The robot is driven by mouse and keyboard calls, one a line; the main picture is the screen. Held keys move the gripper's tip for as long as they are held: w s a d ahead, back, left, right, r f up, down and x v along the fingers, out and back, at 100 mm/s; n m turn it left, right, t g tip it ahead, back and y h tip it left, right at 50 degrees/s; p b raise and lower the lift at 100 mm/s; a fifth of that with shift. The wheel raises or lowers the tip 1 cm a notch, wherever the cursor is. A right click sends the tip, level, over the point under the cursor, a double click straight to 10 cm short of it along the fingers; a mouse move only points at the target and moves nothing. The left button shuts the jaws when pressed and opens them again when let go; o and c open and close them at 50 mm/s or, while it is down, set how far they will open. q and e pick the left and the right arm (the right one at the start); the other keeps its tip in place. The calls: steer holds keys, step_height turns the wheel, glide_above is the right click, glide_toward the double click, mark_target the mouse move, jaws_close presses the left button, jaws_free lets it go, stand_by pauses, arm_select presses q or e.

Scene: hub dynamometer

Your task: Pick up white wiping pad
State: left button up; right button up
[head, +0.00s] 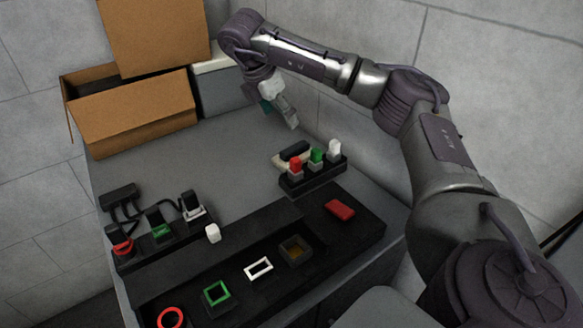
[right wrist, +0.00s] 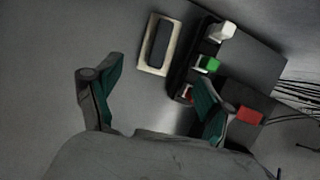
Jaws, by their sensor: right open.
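The white wiping pad (head: 279,162) lies on the grey bench, just behind a black rack, with a dark block on its top. In the right wrist view the pad (right wrist: 147,50) shows as a pale rectangle around a dark middle. My right gripper (head: 286,113) is above the bench, behind the pad and apart from it. In the right wrist view its two fingers (right wrist: 155,88) are spread wide with nothing between them, and the pad is beyond them. My left gripper is not in view.
The black rack (head: 318,178) holds red, green and white plugs right beside the pad. A red block (head: 340,210) and a black tray (head: 210,320) with coloured frames are nearer. An open cardboard box (head: 140,115) stands at the back left. The bench middle is clear.

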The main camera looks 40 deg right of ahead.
mark_target(294, 147)
steer(key=p+x, duration=0.1)
steer(key=x, duration=0.7)
steer(key=shift+s+d+f, duration=0.1)
steer(key=shift+s+d, duration=0.05)
steer(key=shift+d, duration=0.1)
steer(key=shift+p+x, duration=0.8)
steer(key=shift+x, duration=1.9)
steer(key=shift+a, duration=0.15)
steer(key=c, duration=0.9)
